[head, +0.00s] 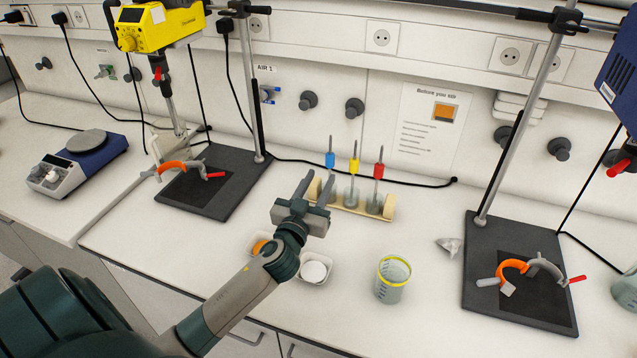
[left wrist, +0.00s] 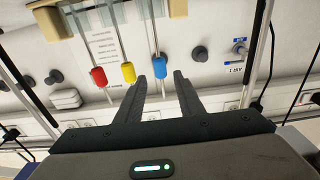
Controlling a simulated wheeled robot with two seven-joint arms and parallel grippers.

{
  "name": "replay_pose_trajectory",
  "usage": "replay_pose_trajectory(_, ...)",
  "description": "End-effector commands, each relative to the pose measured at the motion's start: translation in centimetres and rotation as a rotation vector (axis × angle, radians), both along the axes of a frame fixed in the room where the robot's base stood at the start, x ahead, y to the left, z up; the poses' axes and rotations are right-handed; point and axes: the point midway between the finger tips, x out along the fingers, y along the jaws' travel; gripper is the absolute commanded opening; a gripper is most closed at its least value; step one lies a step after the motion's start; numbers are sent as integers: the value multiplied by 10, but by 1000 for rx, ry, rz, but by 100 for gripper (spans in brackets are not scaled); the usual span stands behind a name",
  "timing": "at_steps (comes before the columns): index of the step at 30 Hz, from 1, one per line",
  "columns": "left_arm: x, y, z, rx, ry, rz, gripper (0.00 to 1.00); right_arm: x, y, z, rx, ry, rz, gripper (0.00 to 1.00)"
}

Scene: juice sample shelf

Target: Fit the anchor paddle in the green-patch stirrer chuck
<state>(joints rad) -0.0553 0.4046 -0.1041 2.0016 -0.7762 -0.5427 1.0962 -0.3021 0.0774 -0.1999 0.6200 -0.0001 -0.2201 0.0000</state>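Three stirring paddles stand upright in a cream rack (head: 389,207): one with a blue collar (head: 330,160), one yellow (head: 354,166) and one red (head: 379,171). I cannot tell which is the anchor paddle. My left gripper (head: 315,184) is open and empty at the rack's left end. In the left wrist view, the blue collar (left wrist: 159,67) lies in line with the gap between the fingertips (left wrist: 159,76), with no visible contact. A yellow stirrer (head: 160,25) hangs at the back left and a blue stirrer (head: 622,75) at the right edge. No green patch is visible. My right gripper is out of view.
Stand bases with orange clamps (head: 175,168) (head: 514,266) lie left and right. A yellow-rimmed beaker (head: 392,280), a white dish (head: 315,268) and crumpled foil (head: 449,246) are on the bench. Bench right of the rack is fairly clear.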

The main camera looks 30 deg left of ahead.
Motion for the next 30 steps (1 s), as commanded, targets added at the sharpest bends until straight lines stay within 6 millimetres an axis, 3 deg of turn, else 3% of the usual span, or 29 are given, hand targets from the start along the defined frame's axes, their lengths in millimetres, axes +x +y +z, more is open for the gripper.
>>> replay_pose_trajectory(8,15,4,2,1,-2,0,34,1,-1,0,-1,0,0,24)
replay_pose_trajectory(21,64,16,4,-2,-1,2,34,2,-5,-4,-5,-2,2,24)
replay_pose_trajectory(30,84,20,5,0,1,0,34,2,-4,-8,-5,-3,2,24)
